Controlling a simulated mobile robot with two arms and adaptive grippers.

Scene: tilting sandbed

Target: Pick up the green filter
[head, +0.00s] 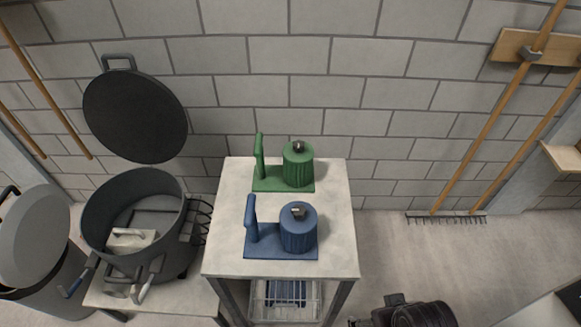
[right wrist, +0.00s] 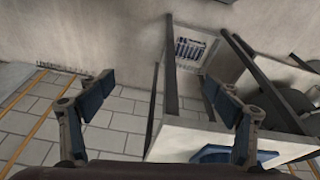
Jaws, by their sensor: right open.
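The green filter (head: 298,165) stands upright near the back of a pale-topped stand (head: 338,205), against the block wall. It is a ribbed green cylinder with a dark metal knob on top, on a flat green base with an upright handle at its left. My right gripper (right wrist: 158,82) is open and empty in the right wrist view, with blue-padded fingers spread wide. It is away from the green filter, which does not show in that view. In the head view, a dark part of my right arm shows at the bottom, right of the stand. My left gripper is not in view.
A similar blue filter (head: 298,230) stands in front of the green one; part of its base shows in the right wrist view (right wrist: 222,153). A big dark pot (head: 98,238) is left of the stand. A rake (head: 447,217) leans at the right.

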